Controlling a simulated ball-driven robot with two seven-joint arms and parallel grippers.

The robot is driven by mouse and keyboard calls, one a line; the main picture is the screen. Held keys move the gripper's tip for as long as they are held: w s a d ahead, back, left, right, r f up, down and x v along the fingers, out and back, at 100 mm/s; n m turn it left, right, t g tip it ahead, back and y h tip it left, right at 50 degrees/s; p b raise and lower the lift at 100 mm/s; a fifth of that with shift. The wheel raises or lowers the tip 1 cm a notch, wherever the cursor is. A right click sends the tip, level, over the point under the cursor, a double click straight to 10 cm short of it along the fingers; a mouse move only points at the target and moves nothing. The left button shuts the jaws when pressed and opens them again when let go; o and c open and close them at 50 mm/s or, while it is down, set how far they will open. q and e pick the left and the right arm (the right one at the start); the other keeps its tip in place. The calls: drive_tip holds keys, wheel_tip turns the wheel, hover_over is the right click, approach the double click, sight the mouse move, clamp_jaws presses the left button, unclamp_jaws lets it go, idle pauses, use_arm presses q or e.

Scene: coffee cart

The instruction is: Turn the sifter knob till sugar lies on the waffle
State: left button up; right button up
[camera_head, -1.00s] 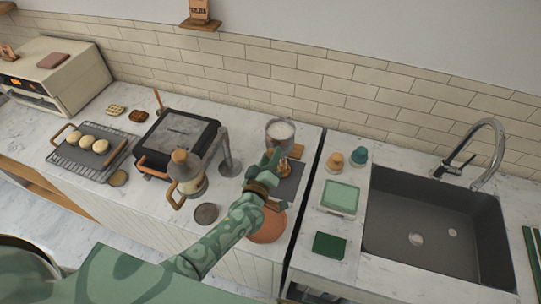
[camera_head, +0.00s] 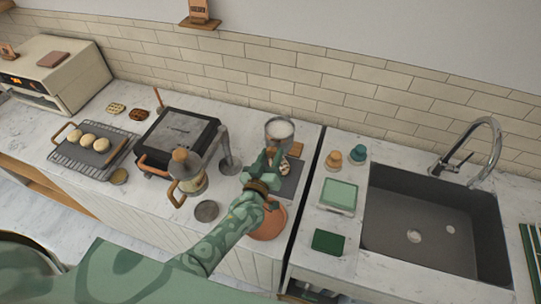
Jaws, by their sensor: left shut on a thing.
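The sifter (camera_head: 280,129), a clear round container with white sugar in it, stands at the back right of the left counter. My left gripper (camera_head: 274,157) reaches up to its front side and is shut; the knob is hidden behind the fingers, so the grip itself cannot be seen. The waffle (camera_head: 285,166) shows partly beside the fingers, below the sifter, on a dark grey slab (camera_head: 291,184). It looks brown with white patches, like sugar. My right gripper is not in view.
A copper-coloured round vessel (camera_head: 269,224) stands under my left forearm. A lidded press pot (camera_head: 187,172), a black waffle iron (camera_head: 178,136) and a rack with buns (camera_head: 92,152) are to the left. A sink (camera_head: 430,225) lies to the right.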

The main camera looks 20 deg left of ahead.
use_arm(q)
drive_tip(key=shift+f, duration=0.1)
drive_tip(key=o, duration=1)
drive_tip(key=shift+s, duration=0.1)
drive_tip(key=s, duration=1.6)
drive_tip(key=shift+a, duration=0.25)
drive_tip(key=shift+s, duration=0.1)
